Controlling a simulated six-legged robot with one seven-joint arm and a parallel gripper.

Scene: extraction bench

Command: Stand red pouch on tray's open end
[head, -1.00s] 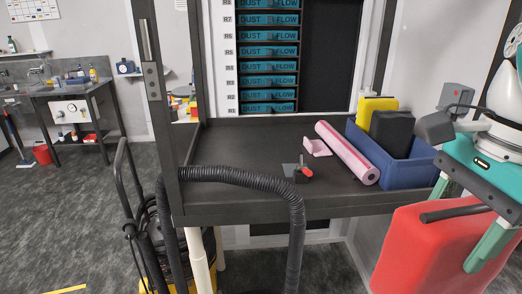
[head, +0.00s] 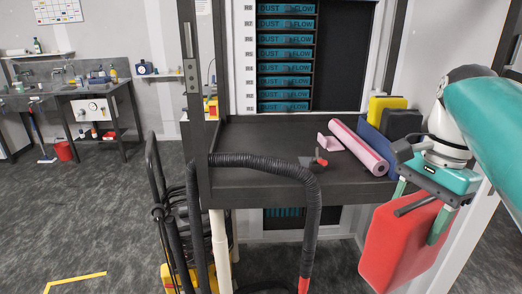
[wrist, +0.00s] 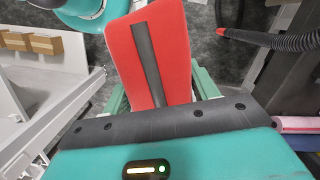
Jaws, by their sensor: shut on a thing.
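The red pouch (head: 395,252) is a flat, upright slab with a dark strip along its top edge. My gripper (head: 420,207) is shut on it, with a green finger on each side. The pouch hangs in the air in front of the bench's right end, mostly below the bench top. In the wrist view the pouch (wrist: 172,50) shows between the fingers. The blue tray (head: 371,141) stands on the bench's right side, behind my gripper. It holds a yellow pouch (head: 385,106) and a black pouch (head: 402,124). My gripper hides the tray's near end.
A pink roll (head: 358,147) lies against the tray's left side. A pink piece (head: 329,142) and a small red-knobbed tool (head: 316,161) lie left of it. A black hose (head: 262,161) arches over the bench's front edge (head: 255,188). The bench's left part is clear.

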